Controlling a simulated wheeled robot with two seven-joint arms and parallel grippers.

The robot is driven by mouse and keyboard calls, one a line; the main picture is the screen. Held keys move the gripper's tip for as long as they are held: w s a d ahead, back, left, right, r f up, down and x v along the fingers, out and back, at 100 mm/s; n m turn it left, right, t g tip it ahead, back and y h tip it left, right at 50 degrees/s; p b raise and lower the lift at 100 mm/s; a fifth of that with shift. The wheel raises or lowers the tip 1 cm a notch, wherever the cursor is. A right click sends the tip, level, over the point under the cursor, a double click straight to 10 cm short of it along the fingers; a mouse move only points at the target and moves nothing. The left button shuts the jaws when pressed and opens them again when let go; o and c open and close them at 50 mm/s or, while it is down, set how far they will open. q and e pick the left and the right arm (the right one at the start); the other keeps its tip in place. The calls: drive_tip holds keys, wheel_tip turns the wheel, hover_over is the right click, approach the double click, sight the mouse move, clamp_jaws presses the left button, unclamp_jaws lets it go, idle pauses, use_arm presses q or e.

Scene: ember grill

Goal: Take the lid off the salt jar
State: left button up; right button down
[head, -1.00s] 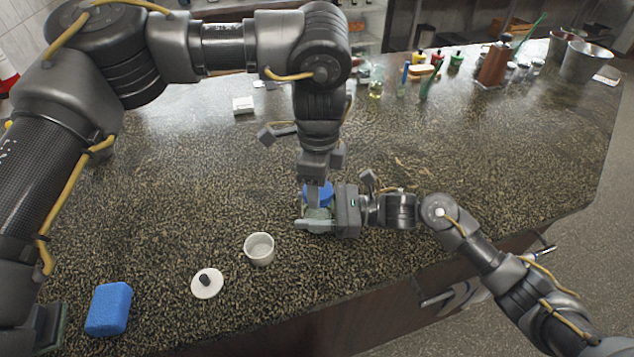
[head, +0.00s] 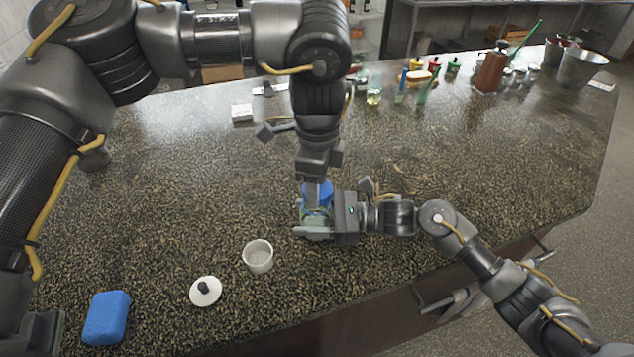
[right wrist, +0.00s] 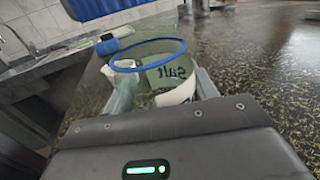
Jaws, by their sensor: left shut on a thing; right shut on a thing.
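The salt jar (head: 316,222) is clear, with a white label reading "Salt" that shows in the right wrist view (right wrist: 172,75). It stands at the counter's near middle. Its mouth is open, with a blue ring (right wrist: 183,47) around the rim. My right gripper (head: 315,231) is shut around the jar's body from the right. The blue lid (head: 318,192) is in my left gripper (head: 318,183), which points down and is shut on it. The lid is above the jar, apart from the rim, and shows at the top of the right wrist view (right wrist: 105,6).
A white cup (head: 258,257), a white disc with a dark knob (head: 206,291) and a blue sponge (head: 107,318) lie at the near left. Several bottles, a brown mill (head: 491,72) and a metal bucket (head: 582,70) stand at the far right. The right-middle counter is clear.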

use_arm(q)
drive_tip(key=shift+r, duration=2)
use_arm(e)
drive_tip(key=shift+c, duration=1.9)
unclamp_jaws()
use_arm(q)
drive_tip(key=shift+f, duration=0.25)
use_arm(e)
drive_tip(key=shift+d+f, duration=0.1)
drive_tip(key=shift+d, duration=0.2)
use_arm(q)
wheel_tip(320, 180, down, 3)
drive_tip(key=b, duration=0.3)
drive_tip(key=shift+r, duration=0.1)
use_arm(e)
drive_tip(key=d, duration=0.6)
drive_tip(key=shift+d+f, duration=0.1)
drive_tip(key=shift+s+d+r, duration=0.1)
drive_tip(key=shift+d+r, duration=0.1)
drive_tip(key=shift+d, duration=0.15)
